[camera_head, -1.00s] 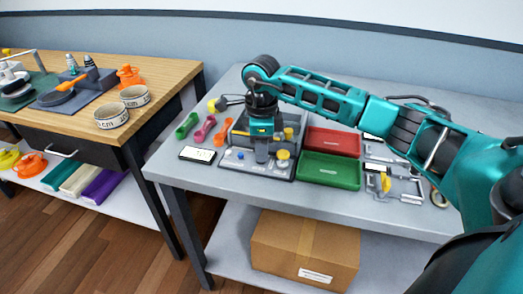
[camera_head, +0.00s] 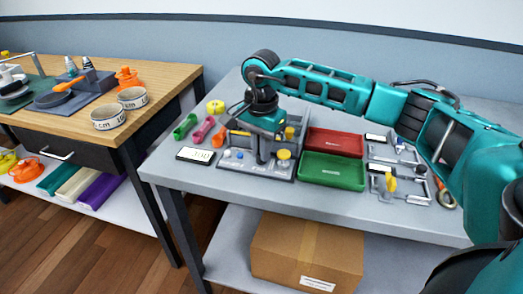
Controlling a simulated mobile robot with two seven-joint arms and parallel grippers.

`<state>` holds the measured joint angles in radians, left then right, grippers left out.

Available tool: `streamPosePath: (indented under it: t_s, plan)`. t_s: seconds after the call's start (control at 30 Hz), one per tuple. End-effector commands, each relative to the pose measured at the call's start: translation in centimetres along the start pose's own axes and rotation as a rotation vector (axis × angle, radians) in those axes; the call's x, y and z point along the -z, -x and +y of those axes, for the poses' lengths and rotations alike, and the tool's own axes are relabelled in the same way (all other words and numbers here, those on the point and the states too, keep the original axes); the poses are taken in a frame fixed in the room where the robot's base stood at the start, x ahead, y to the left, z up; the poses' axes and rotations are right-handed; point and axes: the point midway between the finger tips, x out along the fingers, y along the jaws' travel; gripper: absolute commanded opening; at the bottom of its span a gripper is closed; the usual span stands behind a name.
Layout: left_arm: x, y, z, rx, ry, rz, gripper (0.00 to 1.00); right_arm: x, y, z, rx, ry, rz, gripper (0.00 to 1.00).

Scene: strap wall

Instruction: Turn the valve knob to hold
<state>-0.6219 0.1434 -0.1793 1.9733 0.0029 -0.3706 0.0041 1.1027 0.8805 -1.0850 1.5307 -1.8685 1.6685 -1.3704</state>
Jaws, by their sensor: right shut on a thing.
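A grey control panel (camera_head: 228,162) stands near the front left of the grey table, with small blue and white controls and a round yellow knob (camera_head: 284,154) on it. My right gripper (camera_head: 263,160) points down at the panel, left of the yellow knob. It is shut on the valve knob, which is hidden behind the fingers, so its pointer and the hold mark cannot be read. My left gripper is not in view.
A white display (camera_head: 195,154) lies left of the panel. Red (camera_head: 334,142) and green (camera_head: 332,171) trays sit to its right, then a grey fixture with a yellow handle (camera_head: 391,182). Colourful tools (camera_head: 203,130) lie behind left. A cardboard box (camera_head: 306,248) is on the lower shelf.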

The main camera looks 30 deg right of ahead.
Motion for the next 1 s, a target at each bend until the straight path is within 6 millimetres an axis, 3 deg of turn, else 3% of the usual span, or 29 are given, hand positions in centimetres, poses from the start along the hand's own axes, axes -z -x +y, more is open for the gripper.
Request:
streamPosePath:
  t_s: [0.43,1.0]
  plan:
    - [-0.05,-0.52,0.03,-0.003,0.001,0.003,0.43,-0.07,0.07,-0.06,0.003,0.29,-0.002,0.0]
    - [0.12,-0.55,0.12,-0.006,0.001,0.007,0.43,-0.1,0.09,-0.04,0.002,0.363,-0.003,0.0]
